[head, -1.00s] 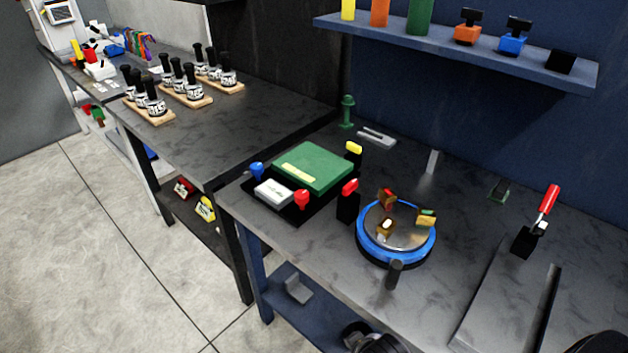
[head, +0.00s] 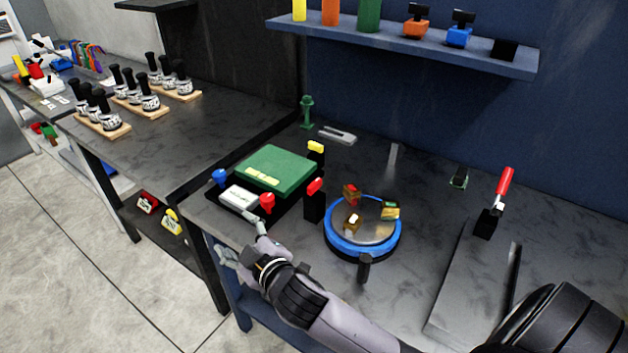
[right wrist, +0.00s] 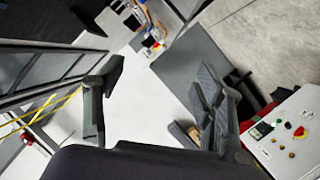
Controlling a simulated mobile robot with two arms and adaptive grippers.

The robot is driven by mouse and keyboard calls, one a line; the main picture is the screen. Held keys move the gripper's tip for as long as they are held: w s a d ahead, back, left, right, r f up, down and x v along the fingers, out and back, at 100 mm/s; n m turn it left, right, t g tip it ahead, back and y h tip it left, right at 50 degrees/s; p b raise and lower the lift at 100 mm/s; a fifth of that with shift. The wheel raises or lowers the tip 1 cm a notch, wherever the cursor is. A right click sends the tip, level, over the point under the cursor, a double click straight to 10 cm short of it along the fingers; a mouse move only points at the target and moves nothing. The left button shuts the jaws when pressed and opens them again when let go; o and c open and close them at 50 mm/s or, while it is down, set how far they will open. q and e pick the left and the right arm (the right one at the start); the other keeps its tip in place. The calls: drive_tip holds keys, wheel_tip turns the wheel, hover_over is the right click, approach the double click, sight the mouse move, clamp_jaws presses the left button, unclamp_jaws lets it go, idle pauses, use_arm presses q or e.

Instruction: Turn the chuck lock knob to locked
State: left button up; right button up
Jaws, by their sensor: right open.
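The round chuck has a blue ring (head: 362,247) and several small brass-coloured jaws on its disc. A dark upright knob or handle (head: 364,268) stands at its front edge. A red-topped black post (head: 315,204) stands just left of the chuck. I cannot tell which of these is the lock knob or how it is set. My right gripper (head: 240,242) is left of the chuck, by the bench's front edge, in front of the white block. It is open and empty, its fingers apart in the right wrist view (right wrist: 160,75). My left gripper is not in view.
A black base with a green plate (head: 275,169), a white block (head: 240,197), a blue knob (head: 219,178) and a red knob (head: 267,203) lies left of the chuck. A red-handled clamp (head: 503,182) stands right. A blue shelf (head: 400,40) hangs behind.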

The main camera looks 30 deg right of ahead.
drive_tip(key=w+a+r+n+t+y, duration=0.1)
drive_tip(key=w+a+r+n+y, duration=0.2)
drive_tip(key=a+r+n+y, duration=0.35)
drive_tip(key=w+a+r+n+t+y, duration=0.1)
drive_tip(key=w+a+r+n+y, duration=0.2)
drive_tip(key=a+r+n+y, duration=0.35)
wheel_tip(320, 180, up, 4)
drive_tip(key=n+g+h, duration=1.4)
drive_tip(key=n+g, duration=0.3)
drive_tip(key=n, duration=0.2)
hover_over(314, 183)
wheel_tip(314, 183, down, 18)
drive_tip(key=p, duration=0.4)
drive_tip(key=shift+d+r, duration=0.1)
drive_tip(key=shift+r, duration=0.05)
drive_tip(key=shift+c, duration=0.5)
